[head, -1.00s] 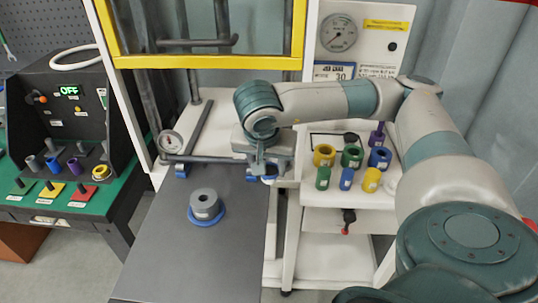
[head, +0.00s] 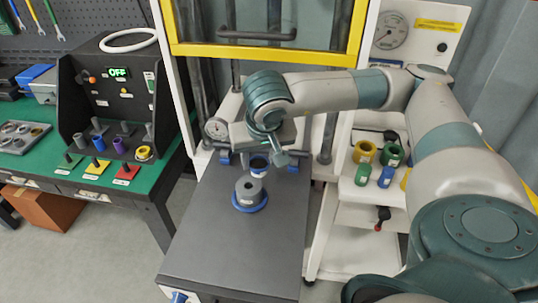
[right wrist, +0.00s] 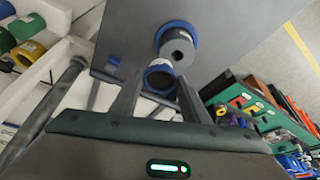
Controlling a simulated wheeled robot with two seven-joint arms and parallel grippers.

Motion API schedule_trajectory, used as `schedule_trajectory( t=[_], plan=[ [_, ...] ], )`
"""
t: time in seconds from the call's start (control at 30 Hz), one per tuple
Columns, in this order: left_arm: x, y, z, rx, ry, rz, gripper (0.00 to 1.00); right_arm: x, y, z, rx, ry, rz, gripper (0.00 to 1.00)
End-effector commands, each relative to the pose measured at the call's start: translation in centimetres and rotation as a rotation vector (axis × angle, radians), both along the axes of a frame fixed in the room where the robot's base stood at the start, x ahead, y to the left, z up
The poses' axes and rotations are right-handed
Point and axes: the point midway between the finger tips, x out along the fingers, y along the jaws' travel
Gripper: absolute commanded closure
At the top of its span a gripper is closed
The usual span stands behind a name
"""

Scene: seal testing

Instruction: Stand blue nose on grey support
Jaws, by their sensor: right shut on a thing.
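The grey support (head: 248,190) is a grey cylinder with a central hole and a blue ring around its base. It stands upright on the dark table and also shows in the right wrist view (right wrist: 178,43). My right gripper (head: 264,150) is just behind it in the head view, shut on the blue nose (head: 258,168), a short blue piece with a white label. In the right wrist view the nose (right wrist: 160,76) sits between my fingers (right wrist: 158,92) and overlaps the support's edge in the picture. I cannot tell its exact height. My left gripper is not in view.
The dark table (head: 225,250) is clear around the support. A yellow-framed press (head: 245,50) stands behind it. A white shelf (head: 350,195) at the right holds several coloured rings and cylinders. A green bench (head: 45,185) with a control box (head: 110,95) is at the left.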

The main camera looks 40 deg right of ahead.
Motion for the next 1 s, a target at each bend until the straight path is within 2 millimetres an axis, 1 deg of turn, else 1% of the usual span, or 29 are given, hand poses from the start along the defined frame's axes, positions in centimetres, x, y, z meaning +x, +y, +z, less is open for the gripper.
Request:
schedule_trajectory(
  t=[0.03, 0.1, 0.2, 0.3, 0.77, 1.0],
  plan=[
    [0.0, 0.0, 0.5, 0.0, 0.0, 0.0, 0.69, 0.2, 0.5, 0.6, -0.001, -0.003, 0.045, 0.86],
    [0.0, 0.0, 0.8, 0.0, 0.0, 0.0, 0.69, 0.4, 1.2, 0.9, -0.003, -0.008, 0.114, 0.86],
    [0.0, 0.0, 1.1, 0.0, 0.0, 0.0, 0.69, 0.7, 2.0, 1.2, -0.004, -0.014, 0.191, 0.86],
    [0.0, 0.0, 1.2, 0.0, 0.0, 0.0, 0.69, 0.9, 2.5, 1.3, -0.008, -0.018, 0.233, 0.86],
    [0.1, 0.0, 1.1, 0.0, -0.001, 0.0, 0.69, 0.9, 2.6, 1.2, -0.008, -0.018, 0.247, 0.86],
    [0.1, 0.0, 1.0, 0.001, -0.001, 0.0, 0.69, 0.8, 2.5, 0.1, -0.009, -0.015, 0.246, 0.86]
  ],
)
